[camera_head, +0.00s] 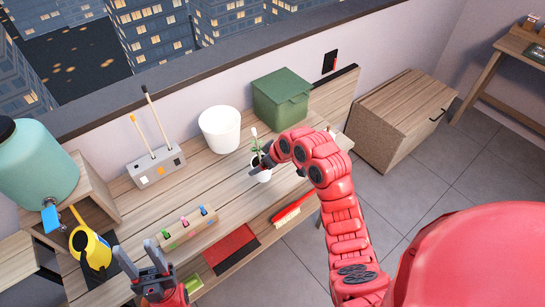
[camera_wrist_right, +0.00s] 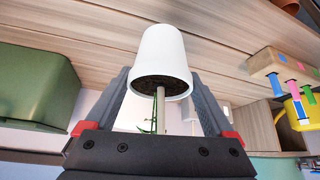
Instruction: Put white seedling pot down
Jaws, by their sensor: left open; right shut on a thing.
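The white seedling pot (camera_head: 261,174) is a small white cup with dark soil, a thin stem and green leaves. It is upright in the head view, over the wooden bench. I cannot tell whether its base touches the bench. My right gripper (camera_head: 266,161) is shut on it, with its arm partly covering it. In the right wrist view the pot (camera_wrist_right: 162,52) appears upside down, its rim end between the two grey fingers of the right gripper (camera_wrist_right: 160,92). My left gripper (camera_head: 141,258) is open and empty, at the lower left near the bench's front.
On the bench (camera_head: 150,205) stand a white bucket (camera_head: 220,130), a green lidded bin (camera_head: 280,100), a grey holder (camera_head: 155,168) with sticks and a wooden clip rack (camera_head: 188,228). A yellow can (camera_head: 92,248) is at left.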

